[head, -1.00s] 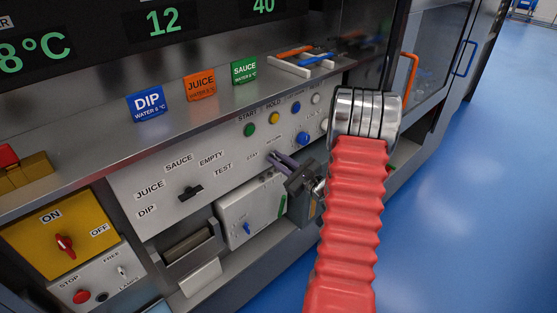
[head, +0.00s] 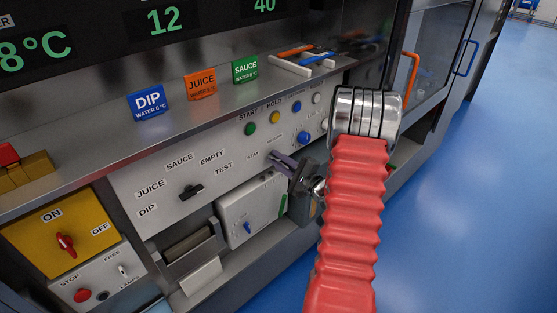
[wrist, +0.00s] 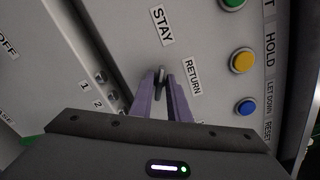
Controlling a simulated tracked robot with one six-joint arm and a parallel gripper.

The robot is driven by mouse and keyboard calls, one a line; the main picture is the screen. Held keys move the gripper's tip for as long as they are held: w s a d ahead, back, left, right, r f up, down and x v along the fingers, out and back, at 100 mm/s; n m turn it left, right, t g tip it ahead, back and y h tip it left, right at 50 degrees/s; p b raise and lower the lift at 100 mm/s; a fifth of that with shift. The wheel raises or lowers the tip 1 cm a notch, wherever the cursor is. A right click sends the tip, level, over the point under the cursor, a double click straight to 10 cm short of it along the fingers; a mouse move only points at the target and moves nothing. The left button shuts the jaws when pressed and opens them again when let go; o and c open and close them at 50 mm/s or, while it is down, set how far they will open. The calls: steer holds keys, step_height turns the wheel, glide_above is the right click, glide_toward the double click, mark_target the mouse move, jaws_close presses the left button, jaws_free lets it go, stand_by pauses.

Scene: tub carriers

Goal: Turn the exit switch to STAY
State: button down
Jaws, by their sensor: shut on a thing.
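The exit switch (wrist: 157,88) is a small grey lever on the light panel, between the purple fingertips of my gripper (wrist: 159,80) in the wrist view. The fingers are shut on it. The STAY label (wrist: 162,26) is above it and the RETURN label (wrist: 192,77) is to its right. Which label the lever points to is hard to tell, as the fingers cover much of it. In the head view my gripper (head: 276,158) reaches the panel below the STAY label (head: 253,154); the switch itself is hidden there.
A yellow button (wrist: 242,61) and a blue button (wrist: 246,107) are right of the switch in the wrist view. In the head view a black selector knob (head: 191,192) is to the left, and a white box with a green lever (head: 283,204) is just below my gripper.

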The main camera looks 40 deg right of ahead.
steer(key=shift+a+f, duration=0.1)
steer(key=shift+a, duration=0.05)
steer(key=c, duration=2)
jaws_free()
steer(key=shift+c, duration=0.2)
steer(key=shift+o, duration=1.4)
steer(key=s, duration=1.3)
steer(key=shift+s+d, duration=0.25)
steer(key=shift+s, duration=0.15)
